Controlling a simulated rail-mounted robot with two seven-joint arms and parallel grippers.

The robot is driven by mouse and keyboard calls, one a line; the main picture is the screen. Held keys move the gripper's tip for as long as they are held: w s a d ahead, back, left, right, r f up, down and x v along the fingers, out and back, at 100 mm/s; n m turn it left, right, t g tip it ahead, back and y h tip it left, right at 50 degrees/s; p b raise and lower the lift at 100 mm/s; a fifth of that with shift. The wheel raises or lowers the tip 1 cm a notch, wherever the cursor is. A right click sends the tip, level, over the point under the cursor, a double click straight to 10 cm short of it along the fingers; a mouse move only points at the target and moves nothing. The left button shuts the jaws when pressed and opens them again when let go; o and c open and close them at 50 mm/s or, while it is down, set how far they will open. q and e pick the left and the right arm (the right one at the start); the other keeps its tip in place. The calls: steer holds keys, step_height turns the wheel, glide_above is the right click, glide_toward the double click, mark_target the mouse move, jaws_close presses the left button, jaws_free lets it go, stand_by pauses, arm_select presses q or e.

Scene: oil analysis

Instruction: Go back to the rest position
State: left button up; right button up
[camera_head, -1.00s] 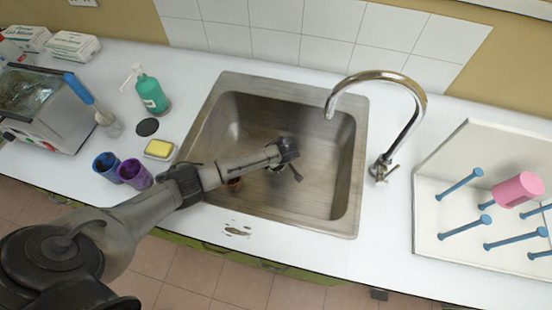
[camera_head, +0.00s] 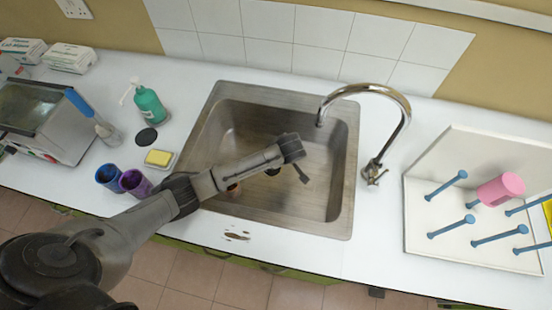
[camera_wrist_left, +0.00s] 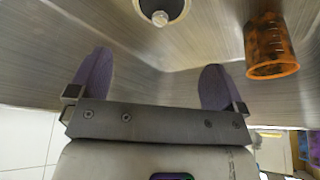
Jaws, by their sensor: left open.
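My left arm reaches in from the left over the metal sink (camera_head: 335,228). My left gripper (camera_head: 302,172) is above the basin, seen from behind in the head view. In the left wrist view its two purple-grey fingers (camera_wrist_left: 155,78) are spread apart with nothing between them. An orange beaker (camera_wrist_left: 268,50) is in the sink, apart from the fingers, to their upper right in that view. In the head view the beaker (camera_head: 234,189) is mostly hidden by my arm. My right gripper is not in view.
A curved faucet (camera_head: 405,115) stands right of the sink. A peg rack (camera_head: 425,235) with a pink cup (camera_head: 500,189) is further right. A blue cup (camera_head: 108,177), a purple cup (camera_head: 135,182), a yellow sponge (camera_head: 158,158) and a green bottle (camera_head: 149,104) stand left.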

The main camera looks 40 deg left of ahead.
arm_select(q)
steer(key=shift+d+r, duration=0.1)
steer(key=shift+r, duration=0.25)
steer(key=shift+s, duration=0.1)
stand_by(0.3)
steer(key=s+d+r+m+t+h+p, duration=0.1)
steer(key=s+d+r+m+h+p, duration=0.1)
steer(key=s+d+r+m+p, duration=0.45)
steer(key=s+d+r+m+h+p, duration=0.2)
steer(key=s+d+r+m+p, duration=0.1)
steer(key=s+r+p, duration=0.7)
steer(key=s+a+r+m+t+p, duration=0.1)
steer(key=s+r+m+p, duration=0.5)
steer(key=s+r+p, duration=0.7)
step_height(320, 180, up, 4)
steer(key=shift+s+a+r+h+p, duration=0.1)
steer(key=shift+s+a+h+p, duration=0.1)
steer(key=shift+a+h+p, duration=0.25)
